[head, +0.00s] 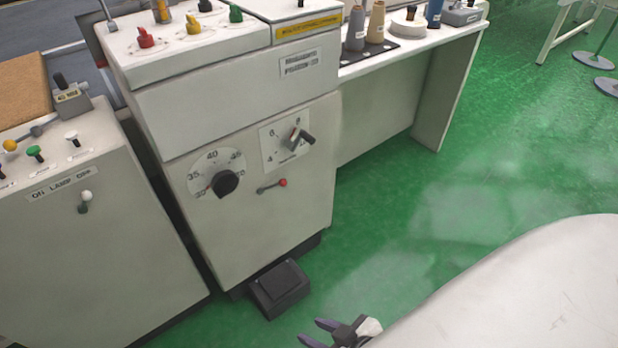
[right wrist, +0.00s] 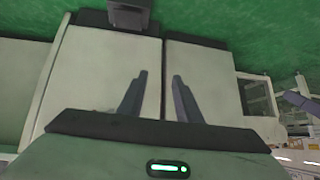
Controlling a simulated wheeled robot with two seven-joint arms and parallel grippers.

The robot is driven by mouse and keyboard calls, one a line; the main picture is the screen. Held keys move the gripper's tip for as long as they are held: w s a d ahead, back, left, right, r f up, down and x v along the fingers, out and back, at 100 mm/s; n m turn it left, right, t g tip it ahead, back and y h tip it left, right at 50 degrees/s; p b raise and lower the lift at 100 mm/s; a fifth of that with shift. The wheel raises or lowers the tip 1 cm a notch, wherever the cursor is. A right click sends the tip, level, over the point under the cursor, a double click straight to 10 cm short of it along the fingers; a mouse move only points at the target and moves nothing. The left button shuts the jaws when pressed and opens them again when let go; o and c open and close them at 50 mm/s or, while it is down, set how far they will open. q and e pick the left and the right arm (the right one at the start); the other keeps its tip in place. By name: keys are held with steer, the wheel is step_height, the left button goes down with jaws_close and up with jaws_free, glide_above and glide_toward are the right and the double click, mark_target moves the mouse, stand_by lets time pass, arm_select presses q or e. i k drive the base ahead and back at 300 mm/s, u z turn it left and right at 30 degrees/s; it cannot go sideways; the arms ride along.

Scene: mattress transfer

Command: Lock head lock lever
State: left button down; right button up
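A small lever with a red ball tip (head: 272,186) sticks out from the front of the white machine cabinet (head: 262,225), below two dials. No readable label shows beside it, so I cannot confirm that it is the head lock lever. My right gripper (head: 306,335) is at the bottom of the head view, low and in front of the cabinet, well apart from the lever. In the right wrist view its two fingers (right wrist: 157,90) are spread and empty, with pale cabinet panels beyond. The lever is not clear in that view. My left gripper is not in view.
A dial with a black knob (head: 224,183) and a second dial with a pointer handle (head: 301,137) sit above the lever. A black foot pedal (head: 280,287) projects at the cabinet base. A lower control box (head: 90,240) stands left. Green floor (head: 400,225) is open to the right.

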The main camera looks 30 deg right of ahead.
mark_target(283, 183)
steer(key=z, duration=0.95)
steer(key=k, duration=0.4)
steer(key=z, duration=0.65)
steer(key=k, duration=0.95)
steer(key=z, duration=0.8)
steer(key=i, duration=1.2)
steer(key=u, duration=0.55)
steer(key=i, duration=1.25)
steer(key=u, duration=0.95)
